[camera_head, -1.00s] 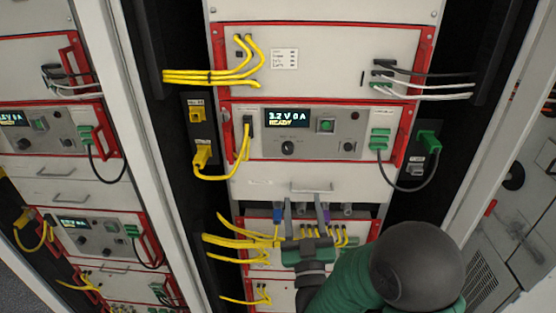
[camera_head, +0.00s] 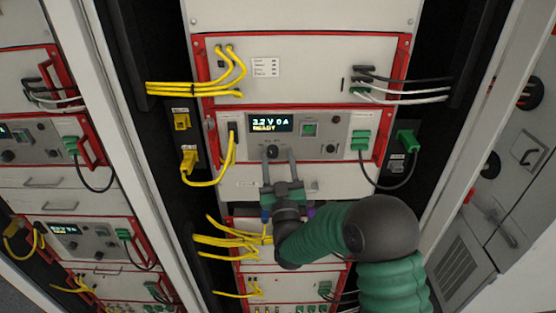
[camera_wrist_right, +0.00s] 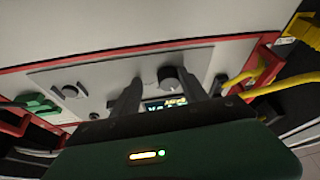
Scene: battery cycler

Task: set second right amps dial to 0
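The amps dial (camera_head: 272,151) is a black round knob below the lit display (camera_head: 271,123), which reads about 3.2 V 0 A and READY. My right gripper (camera_head: 279,155) reaches up from below, its two grey fingers spread at the dial's height. In the right wrist view, which looks upside down, the dial (camera_wrist_right: 171,80) shows beyond and between the open fingers (camera_wrist_right: 157,92), closer to the picture's right finger. I cannot tell whether a finger touches it. The fingers partly cover the display (camera_wrist_right: 165,104). My left gripper is not in view.
Yellow cables (camera_head: 232,160) hang at left, and a green plug (camera_head: 360,141) with a dark cable is at right. Red frames edge the units.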

